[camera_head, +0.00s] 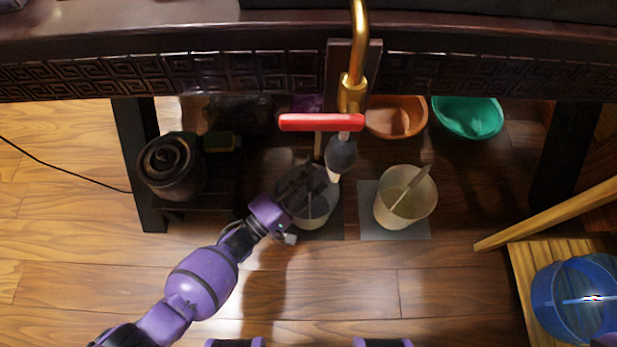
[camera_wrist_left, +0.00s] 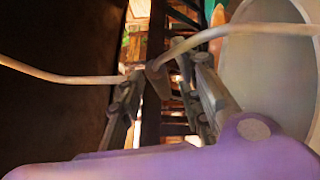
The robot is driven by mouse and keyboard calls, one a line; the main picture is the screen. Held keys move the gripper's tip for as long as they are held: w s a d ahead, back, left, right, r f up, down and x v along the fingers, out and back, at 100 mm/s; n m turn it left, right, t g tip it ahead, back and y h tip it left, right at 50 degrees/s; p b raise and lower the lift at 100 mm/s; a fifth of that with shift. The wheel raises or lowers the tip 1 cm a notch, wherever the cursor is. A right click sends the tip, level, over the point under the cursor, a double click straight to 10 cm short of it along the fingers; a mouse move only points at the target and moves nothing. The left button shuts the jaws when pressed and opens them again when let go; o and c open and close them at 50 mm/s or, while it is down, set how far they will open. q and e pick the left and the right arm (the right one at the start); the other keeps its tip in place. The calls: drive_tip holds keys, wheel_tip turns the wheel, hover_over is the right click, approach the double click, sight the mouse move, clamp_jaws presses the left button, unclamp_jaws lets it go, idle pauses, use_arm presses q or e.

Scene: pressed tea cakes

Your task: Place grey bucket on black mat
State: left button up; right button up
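The grey bucket (camera_head: 318,213) is under the table, partly hidden by my left gripper (camera_head: 305,183). It appears over the dark mat (camera_head: 330,233); I cannot tell whether its base touches the mat. In the left wrist view, the bucket's pale wall (camera_wrist_left: 265,75) fills the right side, and its thin handle (camera_wrist_left: 70,77) crosses the picture at the fingers. My left gripper (camera_wrist_left: 167,72) has its two fingers apart, with a gap between them at the handle. My right gripper is not in view.
A cream bucket (camera_head: 417,212) with a stick stands on a grey mat (camera_head: 374,234) to the right. A gold tap (camera_head: 358,45) with a red handle (camera_head: 320,122) hangs above. A dark pot (camera_head: 170,165), an orange bowl (camera_head: 395,115), a green bowl (camera_head: 468,117) and a blue bucket (camera_head: 550,305) surround it.

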use_arm(q)
drive_tip(key=shift+s+a+r, duration=0.1)
drive_tip(key=shift+r, duration=0.05)
drive_tip(key=p+v, duration=0.3)
drive_tip(key=v, duration=0.8)
drive_tip(key=shift+s+a, duration=0.25)
drive_tip(key=shift+s, duration=0.05)
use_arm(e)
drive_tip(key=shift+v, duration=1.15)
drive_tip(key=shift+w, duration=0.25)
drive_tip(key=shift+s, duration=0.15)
